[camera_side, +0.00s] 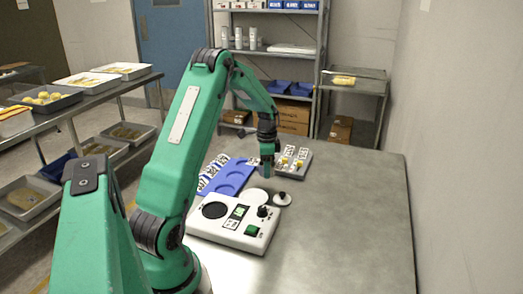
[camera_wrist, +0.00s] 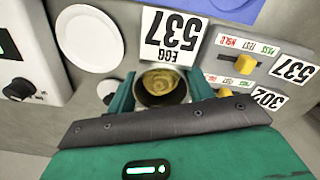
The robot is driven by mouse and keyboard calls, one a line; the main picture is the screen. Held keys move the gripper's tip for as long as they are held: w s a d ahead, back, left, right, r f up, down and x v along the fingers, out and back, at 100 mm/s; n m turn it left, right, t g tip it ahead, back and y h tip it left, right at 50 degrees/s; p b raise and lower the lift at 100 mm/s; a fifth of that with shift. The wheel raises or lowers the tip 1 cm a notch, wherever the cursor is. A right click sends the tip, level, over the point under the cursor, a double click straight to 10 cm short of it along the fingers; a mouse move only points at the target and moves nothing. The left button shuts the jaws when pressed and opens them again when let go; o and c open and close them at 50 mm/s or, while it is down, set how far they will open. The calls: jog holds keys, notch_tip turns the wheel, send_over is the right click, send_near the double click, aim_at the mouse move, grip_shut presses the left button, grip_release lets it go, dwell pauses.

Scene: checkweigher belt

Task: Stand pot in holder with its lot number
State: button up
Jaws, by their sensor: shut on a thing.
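My gripper (camera_wrist: 159,92) is shut on a round metal pot (camera_wrist: 160,98) with yellowish contents, seen from above between the two fingers in the wrist view. A white card (camera_wrist: 174,38) reading EGG 537 shows upside down right beside the pot's rim; I cannot tell whether it is fixed to the pot. In the side view my gripper (camera_side: 267,170) points down beside the blue holder (camera_side: 234,174), which has round recesses and number cards (camera_side: 210,171) along its left side. The pot is too small to make out there.
A grey box with yellow sliders (camera_wrist: 246,60) carries a 537 card (camera_wrist: 293,69) and a 302 card (camera_wrist: 266,97). A white scale (camera_side: 232,222) with a green display and a white disc (camera_wrist: 88,38) are close by. The table's right side is clear.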

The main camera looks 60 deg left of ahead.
jog(key=shift+f, duration=1.8)
jog(key=shift+f, duration=0.2)
jog(key=o, duration=1)
jog(key=shift+r, duration=0.1)
jog(key=shift+s+d+r, duration=0.1)
jog(key=shift+r, duration=3.7)
